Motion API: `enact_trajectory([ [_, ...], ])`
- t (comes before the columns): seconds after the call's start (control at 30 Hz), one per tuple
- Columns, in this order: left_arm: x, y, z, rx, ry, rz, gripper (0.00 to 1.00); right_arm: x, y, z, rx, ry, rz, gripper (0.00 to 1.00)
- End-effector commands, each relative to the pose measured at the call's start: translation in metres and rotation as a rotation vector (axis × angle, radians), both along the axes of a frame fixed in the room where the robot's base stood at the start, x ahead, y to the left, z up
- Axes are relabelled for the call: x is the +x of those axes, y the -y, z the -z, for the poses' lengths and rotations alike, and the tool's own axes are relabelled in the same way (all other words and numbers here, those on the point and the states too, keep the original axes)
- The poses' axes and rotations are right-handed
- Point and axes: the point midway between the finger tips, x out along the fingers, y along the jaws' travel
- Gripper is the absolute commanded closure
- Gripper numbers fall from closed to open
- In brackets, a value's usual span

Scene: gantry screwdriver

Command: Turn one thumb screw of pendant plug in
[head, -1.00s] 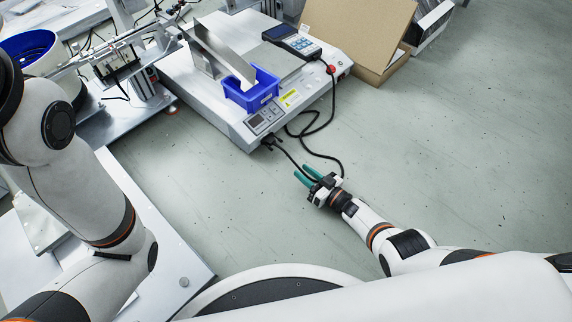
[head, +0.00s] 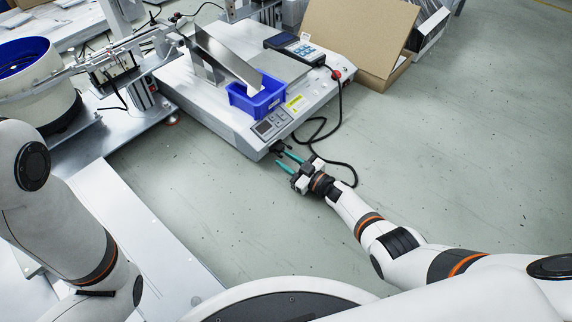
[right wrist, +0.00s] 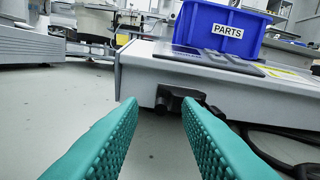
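The pendant plug (head: 277,146) is a small black connector at the lower front edge of the white machine. It also shows in the right wrist view (right wrist: 182,96), with a dark stub on its left side that looks like a thumb screw (right wrist: 161,104). My right gripper (head: 283,160) points at the plug from the front right. In the right wrist view its teal ribbed fingers (right wrist: 160,108) are open and empty, with the plug beyond the tips. The plug's far side is hidden. My left arm shows at the left, but its gripper is out of view.
The white machine (head: 215,115) carries a blue parts bin (head: 257,97), a small control panel (head: 271,123) and a handheld pendant (head: 295,46). A black cable (head: 325,128) loops over the floor beside the plug. A cardboard box (head: 360,35) stands behind.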

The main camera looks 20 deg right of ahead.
Motion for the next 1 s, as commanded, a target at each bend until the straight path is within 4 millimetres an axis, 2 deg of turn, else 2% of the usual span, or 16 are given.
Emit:
enact_trajectory([
  [0.37, 0.0, -0.0007, 0.0036, -0.002, 0.0, -0.002, 0.69, 0.0059, -0.0036, -0.0007, 0.0, -0.001, 0.001, 0.69],
  [0.57, 0.0001, -0.0009, 0.0036, -0.002, 0.0, -0.002, 0.69, 0.0056, -0.0035, -0.0004, -0.001, -0.001, 0.0, 1.0],
  [0.83, 0.0003, -0.001, 0.003, -0.002, 0.0, -0.002, 0.69, 0.0054, -0.0037, -0.0005, 0.012, -0.009, -0.001, 1.0],
  [1.0, 0.0005, -0.0009, -0.0006, -0.002, -0.001, -0.003, 0.69, 0.0052, -0.0036, -0.0007, 0.153, -0.106, -0.002, 1.0],
])
